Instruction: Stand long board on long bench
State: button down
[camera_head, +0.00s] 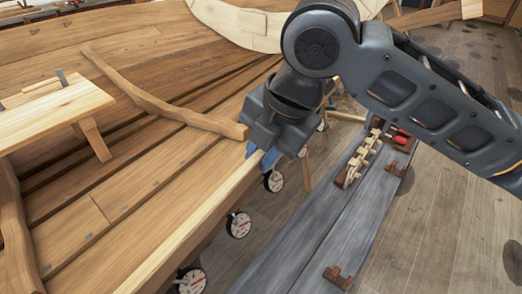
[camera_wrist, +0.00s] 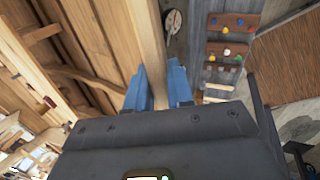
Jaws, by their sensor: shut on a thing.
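The long board (camera_head: 195,222) is a pale, narrow wooden strip running along the near edge of the clinker hull, and its lower end leaves the picture. My gripper (camera_head: 262,158) has its blue fingers closed around the board near its upper end. In the wrist view the board (camera_wrist: 147,45) passes between the two blue fingers (camera_wrist: 158,88). I cannot tell whether the board touches the hull planks beside it. The long bench (camera_head: 310,240) is grey and low, to the right of the hull. My gripper and the board are left of it.
The hull (camera_head: 130,190) fills the left side, with a curved rib (camera_head: 150,95) and a small wooden bench (camera_head: 50,115). Round dials (camera_head: 238,224) line its edge. Racks with small coloured items (camera_head: 365,155) stand on the grey bench's far end; a brown bracket (camera_head: 338,277) stands nearer. Its middle is clear.

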jog(key=s+d+f+b, duration=0.3)
jog(key=s+d, duration=0.1)
jog(key=d, duration=0.3)
jog(key=shift+s, duration=0.25)
dwell(0.9)
jog(key=shift+s+d, duration=0.1)
